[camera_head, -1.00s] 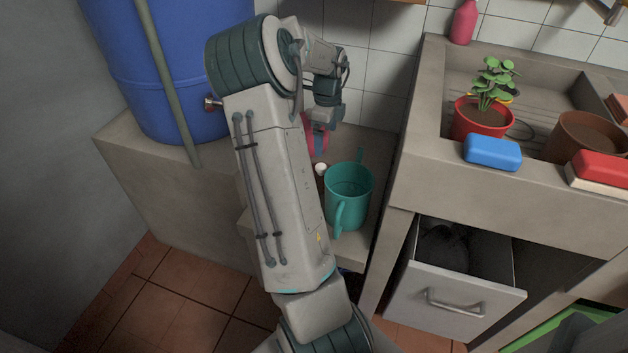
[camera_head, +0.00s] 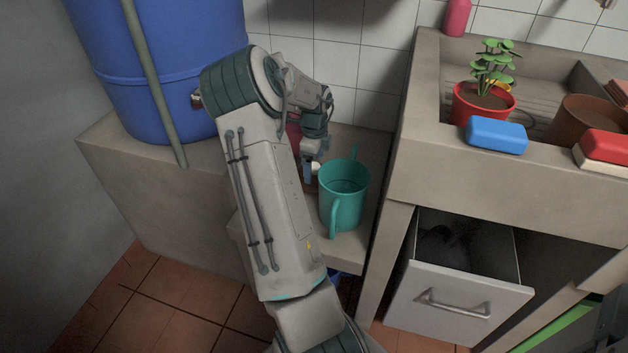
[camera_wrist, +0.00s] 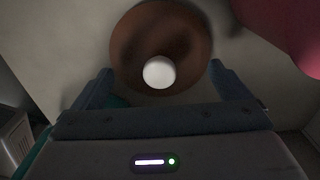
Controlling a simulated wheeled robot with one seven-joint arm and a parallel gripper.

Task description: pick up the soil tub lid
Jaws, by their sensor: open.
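The soil tub lid (camera_wrist: 135,60) looks like a round brown disc with a white knob (camera_wrist: 158,73) in the wrist view. It lies on the low grey ledge. In the head view the white knob (camera_head: 315,168) shows beside the teal watering can, and most of the lid is hidden by my arm. My gripper (camera_wrist: 162,84) is open and empty, with one finger on each side of the knob in the wrist view. The fingertips appear just short of the lid, and I cannot tell the height gap. My gripper also shows in the head view (camera_head: 308,172).
The teal can (camera_head: 343,195) stands close on the right of the lid. A pink-red object (camera_wrist: 285,30) is near the lid's right in the wrist view. A blue barrel (camera_head: 160,70) stands on the left. The sink counter (camera_head: 420,175) and open drawer (camera_head: 460,300) lie to the right.

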